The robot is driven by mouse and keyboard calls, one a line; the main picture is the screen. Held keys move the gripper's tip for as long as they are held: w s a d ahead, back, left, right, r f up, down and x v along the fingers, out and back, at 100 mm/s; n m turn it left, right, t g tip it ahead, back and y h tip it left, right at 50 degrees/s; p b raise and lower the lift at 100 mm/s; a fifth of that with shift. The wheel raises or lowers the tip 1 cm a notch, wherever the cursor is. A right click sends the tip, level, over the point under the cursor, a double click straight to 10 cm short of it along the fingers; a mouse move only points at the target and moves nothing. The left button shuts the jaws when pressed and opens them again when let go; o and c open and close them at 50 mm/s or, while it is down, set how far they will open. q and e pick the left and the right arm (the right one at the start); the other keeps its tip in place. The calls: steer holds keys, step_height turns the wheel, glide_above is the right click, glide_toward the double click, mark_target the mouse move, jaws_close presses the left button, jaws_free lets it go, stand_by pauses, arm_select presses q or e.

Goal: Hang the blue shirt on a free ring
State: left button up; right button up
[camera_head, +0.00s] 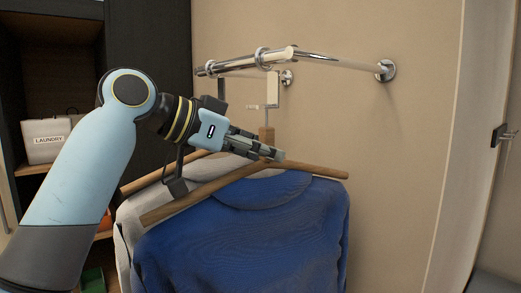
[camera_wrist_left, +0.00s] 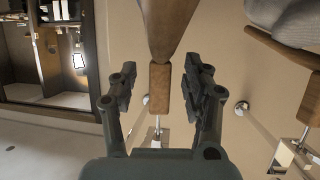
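The blue shirt (camera_head: 250,240) hangs on a wooden hanger (camera_head: 318,173) in the head view. The hanger's wooden neck (camera_head: 267,133) carries a thin metal stem and a pale metal plate (camera_head: 272,89) just below a chrome ring (camera_head: 262,57) on the wall rail. I cannot tell whether plate and ring are joined. My left gripper (camera_head: 276,154) is at the hanger's neck. In the left wrist view its open fingers (camera_wrist_left: 160,95) stand either side of the neck (camera_wrist_left: 160,88), with gaps on both sides. My right gripper is not in view.
The chrome rail (camera_head: 330,58) is fixed to the beige wall. Another ring (camera_head: 211,68) sits further left, with a dark hanger top below it. A pale grey shirt (camera_head: 124,235) hangs close behind the blue one. A laundry box (camera_head: 48,140) stands on a shelf at left.

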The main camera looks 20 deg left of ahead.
arm_select(q)
steer(key=shift+a, duration=0.1)
steer(key=shift+s+a+r, duration=0.1)
steer(key=shift+s+a, duration=0.1)
steer(key=shift+s, duration=0.05)
steer(key=v, duration=1.1)
steer(key=shift+s, duration=0.15)
